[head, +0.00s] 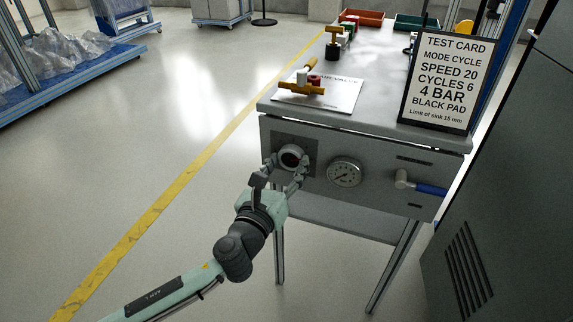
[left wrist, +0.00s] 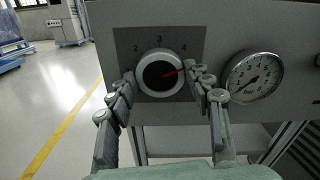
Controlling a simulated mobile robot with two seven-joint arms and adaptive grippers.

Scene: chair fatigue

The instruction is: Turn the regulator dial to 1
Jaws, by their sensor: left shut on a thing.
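The regulator dial (head: 291,153) is a round knob with a pale rim and dark face on the grey front panel of the bench. In the left wrist view the dial (left wrist: 155,84) has a red pointer aimed right and slightly up, below the 4 on its scale. The marks 2, 3 and 4 show above it; no 1 is visible. My left gripper (head: 287,166) is shut on the dial, one finger on each side. In the left wrist view its fingers (left wrist: 160,83) cover the sides of the dial plate. My right gripper is not in view.
A pressure gauge (head: 344,172) sits right of the dial, close to one finger. Further right is a blue-handled lever (head: 430,189). A test card (head: 446,80) stands on the bench top (head: 385,98).

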